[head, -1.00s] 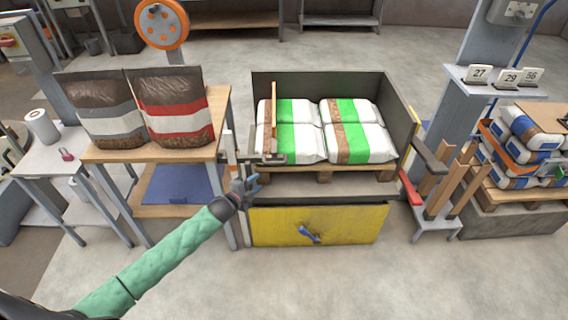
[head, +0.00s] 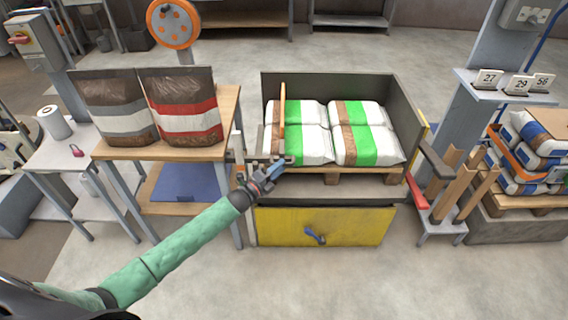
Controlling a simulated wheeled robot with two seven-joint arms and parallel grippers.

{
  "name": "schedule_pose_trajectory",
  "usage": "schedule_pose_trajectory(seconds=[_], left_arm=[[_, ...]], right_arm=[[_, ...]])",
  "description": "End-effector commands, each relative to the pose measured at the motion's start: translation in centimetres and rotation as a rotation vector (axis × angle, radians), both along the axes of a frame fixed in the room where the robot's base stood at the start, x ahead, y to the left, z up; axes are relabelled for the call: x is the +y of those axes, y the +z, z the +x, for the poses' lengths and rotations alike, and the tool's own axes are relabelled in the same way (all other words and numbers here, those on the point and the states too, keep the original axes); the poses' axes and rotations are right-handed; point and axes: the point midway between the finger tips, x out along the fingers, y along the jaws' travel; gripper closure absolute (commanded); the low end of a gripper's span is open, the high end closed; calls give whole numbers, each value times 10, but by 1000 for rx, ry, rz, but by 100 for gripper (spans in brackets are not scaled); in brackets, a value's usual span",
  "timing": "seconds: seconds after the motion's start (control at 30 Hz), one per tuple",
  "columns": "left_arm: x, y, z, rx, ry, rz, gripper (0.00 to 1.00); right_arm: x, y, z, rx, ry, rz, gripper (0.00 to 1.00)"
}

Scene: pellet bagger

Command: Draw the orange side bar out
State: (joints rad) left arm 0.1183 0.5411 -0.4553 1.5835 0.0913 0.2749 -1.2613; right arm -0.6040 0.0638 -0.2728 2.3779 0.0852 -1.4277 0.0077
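The orange side bar (head: 282,117) stands along the left side of the dark open-fronted bin (head: 335,82), beside the stacked bags. Its lower front end is close to a grey bracket (head: 246,158) at the bin's left front corner. My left gripper (head: 274,170) comes in from the lower left with blue fingertips. It is at the bracket's right end, just below and in front of the bar's lower end. I cannot tell whether it touches the bar or whether its fingers are closed. My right gripper is not in view.
White, green and brown bags (head: 362,145) fill the bin on a pallet. Below is a yellow panel (head: 350,226) with a blue handle. A wooden table (head: 228,105) with two dark bags stands left. A post with number cards (head: 517,85) stands right. The front floor is clear.

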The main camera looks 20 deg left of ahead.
Motion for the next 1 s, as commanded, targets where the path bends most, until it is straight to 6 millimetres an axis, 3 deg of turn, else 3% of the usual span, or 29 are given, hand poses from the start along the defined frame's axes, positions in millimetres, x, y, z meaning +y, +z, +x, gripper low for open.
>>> schedule_pose_trajectory(seconds=[0.23, 0.63, 0.83, 1.0], left_arm=[[-12, 4, 21, 1, 0, -2, 64], [-15, 3, 26, 2, 0, -1, 64], [-15, 4, 26, 2, 0, -1, 100], [-14, 4, 25, 2, 0, -1, 100]], right_arm=[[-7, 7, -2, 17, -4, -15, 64], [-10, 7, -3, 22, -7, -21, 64], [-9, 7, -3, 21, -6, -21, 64], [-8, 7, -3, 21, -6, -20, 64]])
